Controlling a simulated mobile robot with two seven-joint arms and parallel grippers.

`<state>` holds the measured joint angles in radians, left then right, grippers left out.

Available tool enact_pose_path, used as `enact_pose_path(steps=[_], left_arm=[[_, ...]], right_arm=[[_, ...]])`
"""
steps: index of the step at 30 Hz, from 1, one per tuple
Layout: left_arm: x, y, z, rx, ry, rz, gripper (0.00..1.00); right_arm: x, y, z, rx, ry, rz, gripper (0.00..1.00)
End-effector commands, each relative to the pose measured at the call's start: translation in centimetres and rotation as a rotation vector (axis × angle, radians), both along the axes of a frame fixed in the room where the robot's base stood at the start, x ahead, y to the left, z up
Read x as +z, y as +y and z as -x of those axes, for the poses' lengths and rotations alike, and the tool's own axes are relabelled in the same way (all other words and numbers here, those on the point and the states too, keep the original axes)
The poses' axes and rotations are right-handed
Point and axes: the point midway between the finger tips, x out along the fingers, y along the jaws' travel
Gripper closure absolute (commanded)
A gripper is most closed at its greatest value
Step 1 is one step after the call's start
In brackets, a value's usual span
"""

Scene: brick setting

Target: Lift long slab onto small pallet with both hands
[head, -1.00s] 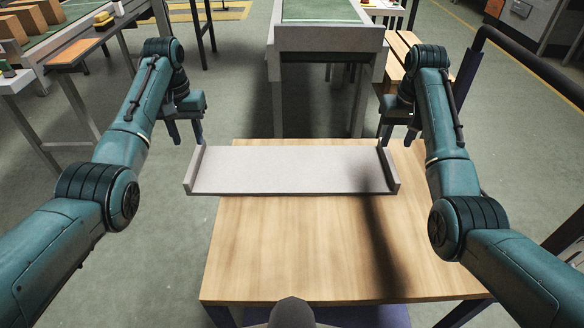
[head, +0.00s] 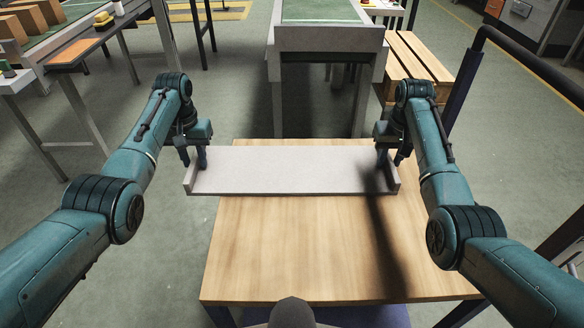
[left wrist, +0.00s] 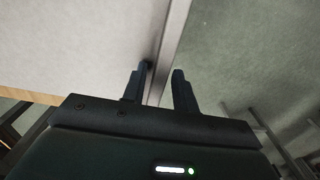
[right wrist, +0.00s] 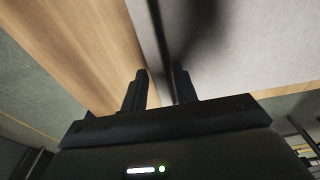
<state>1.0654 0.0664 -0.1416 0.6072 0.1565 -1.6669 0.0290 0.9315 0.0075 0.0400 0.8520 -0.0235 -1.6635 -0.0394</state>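The long slab (head: 290,170) is a pale grey board with a raised lip at each end. It lies flat across the wooden table (head: 300,245), with its left end past the table edge. My left gripper (head: 195,163) is at the left lip; in the left wrist view its fingers (left wrist: 163,88) are apart on either side of the lip. My right gripper (head: 391,160) is at the right lip; in the right wrist view its fingers (right wrist: 160,88) are apart with the dark, shadowed lip between them. A slatted wooden pallet (head: 415,62) shows behind my right arm.
A grey-framed conveyor (head: 328,40) with a green top stands behind the table. A dark rail (head: 530,68) runs along the right. A bench (head: 92,48) with boxes is at the back left. The table's front part is clear.

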Motion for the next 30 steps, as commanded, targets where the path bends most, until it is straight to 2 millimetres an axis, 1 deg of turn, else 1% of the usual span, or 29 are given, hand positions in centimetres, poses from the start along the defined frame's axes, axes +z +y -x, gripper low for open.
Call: enact_pose_path(steps=[1, 10, 30], left_arm=[[0.03, -0.01, -0.01, 0.0, 0.0, 0.0, 0.76], [0.05, -0.01, -0.02, 0.0, -0.001, 0.0, 1.0], [0.08, 0.0, -0.03, 0.0, -0.001, 0.0, 1.0]], right_arm=[[0.02, 0.01, -0.01, 0.0, 0.0, 0.0, 0.76], [0.04, 0.01, -0.02, 0.0, -0.001, 0.0, 1.0], [0.08, -0.02, -0.02, 0.0, -0.001, 0.0, 1.0]])
